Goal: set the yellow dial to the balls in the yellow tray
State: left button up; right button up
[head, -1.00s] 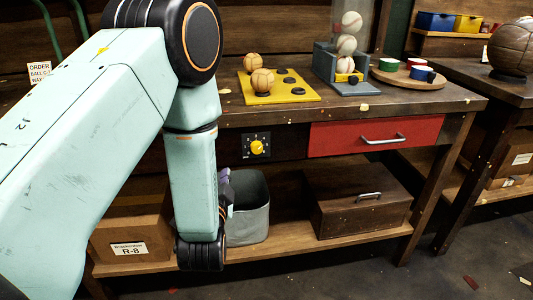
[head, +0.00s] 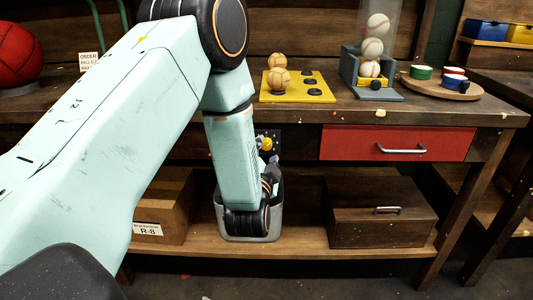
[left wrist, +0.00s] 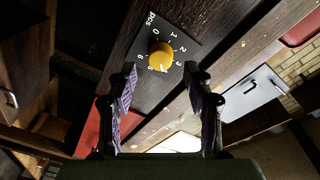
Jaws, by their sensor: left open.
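The yellow dial (head: 267,143) sits on a dark plate on the bench front, left of the red drawer, partly covered by my left arm. In the left wrist view the dial (left wrist: 160,56) lies ahead of the fingertips, with numbers around it; its exact setting is hard to read. My left gripper (left wrist: 160,84) is open, its purple-padded fingers below the dial, apart from it. In the head view the left gripper (head: 273,164) is mostly hidden behind its arm. The yellow tray (head: 300,97) holds two brown balls (head: 276,61) (head: 278,79) and several dark empty seats. My right gripper is out of view.
A clear tube of white balls (head: 375,48) stands behind the red drawer (head: 397,143). A grey bin (head: 246,226) and a wooden chest (head: 380,212) stand on the lower shelf. A red ball (head: 18,55) is at far left.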

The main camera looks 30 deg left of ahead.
aim_at(266, 144)
pick_arm(q)
jog(key=shift+w+a+f, duration=0.1)
jog(key=shift+w+a, duration=0.65)
jog(key=shift+w, duration=0.2)
grip_shut()
